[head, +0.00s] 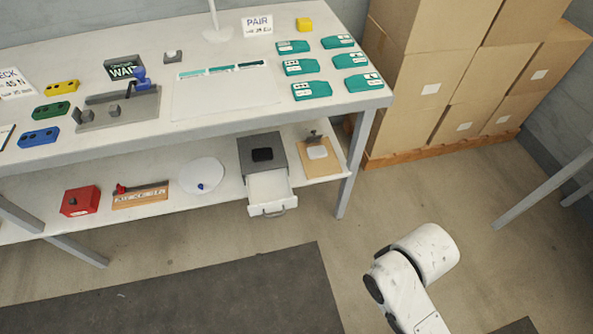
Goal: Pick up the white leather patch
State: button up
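A small white patch-like piece (317,152) lies on a tan board (322,169) at the right end of the lower shelf, in the head view. It is small in the picture, and I cannot tell for sure that it is leather. A dark metal fitting (313,137) stands at the back of the same board. White links of my arm show at the lower right, over the floor and well apart from the bench. My gripper is not in view.
Left of the board stands a grey box (260,146) with its white drawer (270,190) pulled out forward. A white disc (203,176) and a red block (80,200) sit farther left. The bench top (150,146) overhangs the shelf. A bench leg (352,165) stands right of the board.

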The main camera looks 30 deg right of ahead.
aim_at(320, 151)
jog(key=i+l, duration=0.15)
jog(key=i, duration=0.45)
jog(key=i+l, duration=0.1)
jog(key=i, duration=0.5)
jog(key=k+l+z, duration=0.05)
